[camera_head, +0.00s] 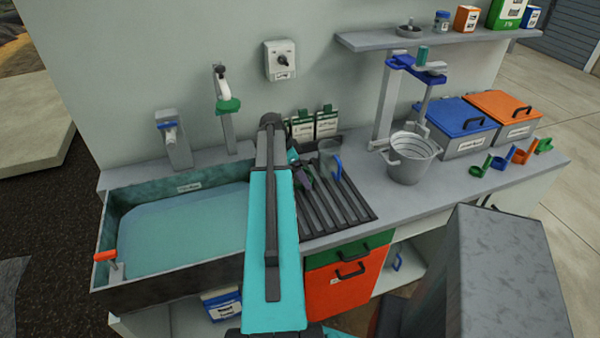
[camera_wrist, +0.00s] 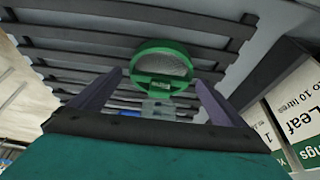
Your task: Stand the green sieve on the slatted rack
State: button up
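The green sieve (camera_wrist: 161,66) shows in the wrist view as a round green rim with grey mesh, just beyond and between my fingertips. The slatted rack (camera_head: 343,213) is a row of dark slats right of the sink in the head view. Its slats (camera_wrist: 85,37) fill the back of the wrist view. My gripper (camera_wrist: 160,80) has its two purple fingers apart, with a gap on each side of the sieve. In the head view my gripper (camera_head: 302,178) is low over the rack's left part. I cannot make out the sieve there, nor whether it touches the slats.
A clear blue-grey jug (camera_head: 330,160) stands on the rack beside my gripper. Labelled packets (camera_head: 314,126) stand against the wall behind. The water-filled sink (camera_head: 180,222) is at left. A grey bucket (camera_head: 409,160) and a blue-lidded box (camera_head: 461,122) stand at right.

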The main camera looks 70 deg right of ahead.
jog(key=shift+r, duration=0.15)
jog(key=p+v, duration=0.4)
jog(key=v, duration=0.8)
jog(key=shift+s, duration=0.15)
dwell(0.8)
